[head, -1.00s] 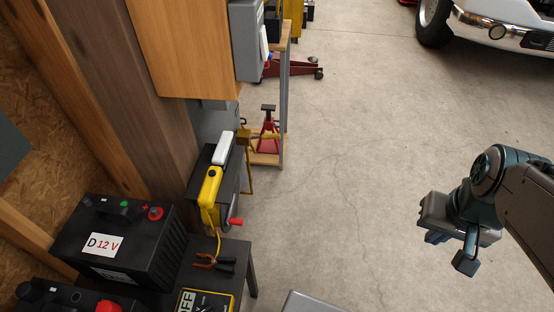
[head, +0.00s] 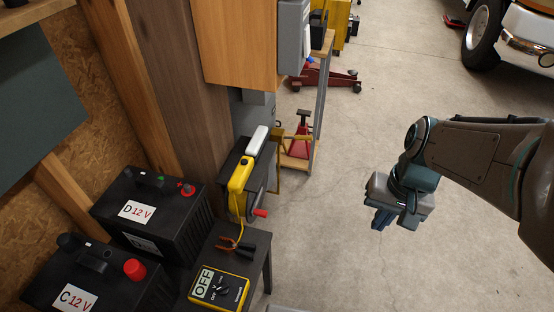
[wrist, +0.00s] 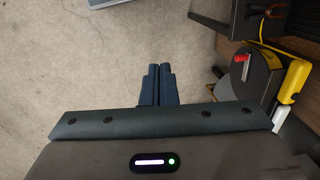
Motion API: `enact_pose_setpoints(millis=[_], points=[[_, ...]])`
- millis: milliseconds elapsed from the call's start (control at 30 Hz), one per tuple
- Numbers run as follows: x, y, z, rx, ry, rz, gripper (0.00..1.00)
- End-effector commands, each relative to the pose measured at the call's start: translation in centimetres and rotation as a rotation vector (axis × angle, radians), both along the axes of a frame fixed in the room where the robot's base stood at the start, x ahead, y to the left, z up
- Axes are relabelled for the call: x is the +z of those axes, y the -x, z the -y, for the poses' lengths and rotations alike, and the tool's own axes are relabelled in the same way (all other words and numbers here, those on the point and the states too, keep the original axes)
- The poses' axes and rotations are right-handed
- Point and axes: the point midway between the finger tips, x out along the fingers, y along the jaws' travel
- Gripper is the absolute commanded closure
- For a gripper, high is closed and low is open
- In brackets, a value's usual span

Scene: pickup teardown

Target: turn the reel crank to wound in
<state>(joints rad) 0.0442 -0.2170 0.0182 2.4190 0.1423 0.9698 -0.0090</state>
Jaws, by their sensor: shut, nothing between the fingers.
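The reel is a dark box with yellow and white parts (head: 240,175) mounted low beside the wooden post. Its crank has a red handle (head: 260,212) on the side facing the open floor. The reel's round face (wrist: 266,68) and the red handle (wrist: 242,57) also show at the right of the wrist view. My gripper (head: 380,221) hangs over the floor to the right of the reel, apart from the crank. Its two fingers (wrist: 158,70) are together, with nothing between them.
Two 12 V batteries (head: 152,207) and a yellow multimeter (head: 218,287) reading OFF sit on a dark bench at lower left. A shelf with a red jack stand (head: 302,135) is behind the reel. The concrete floor (head: 345,150) is clear between my gripper and the reel.

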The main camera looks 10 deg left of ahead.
Motion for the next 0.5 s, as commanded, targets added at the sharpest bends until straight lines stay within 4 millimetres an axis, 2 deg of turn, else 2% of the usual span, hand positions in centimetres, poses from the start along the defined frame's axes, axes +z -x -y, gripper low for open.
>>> enact_pose_setpoints(millis=[33, 500], points=[[-1.6, -0.7, -0.7, -0.021, -0.035, -0.062, 1.0], [-12.2, -6.1, -7.9, -0.249, -0.393, -0.54, 1.0]])
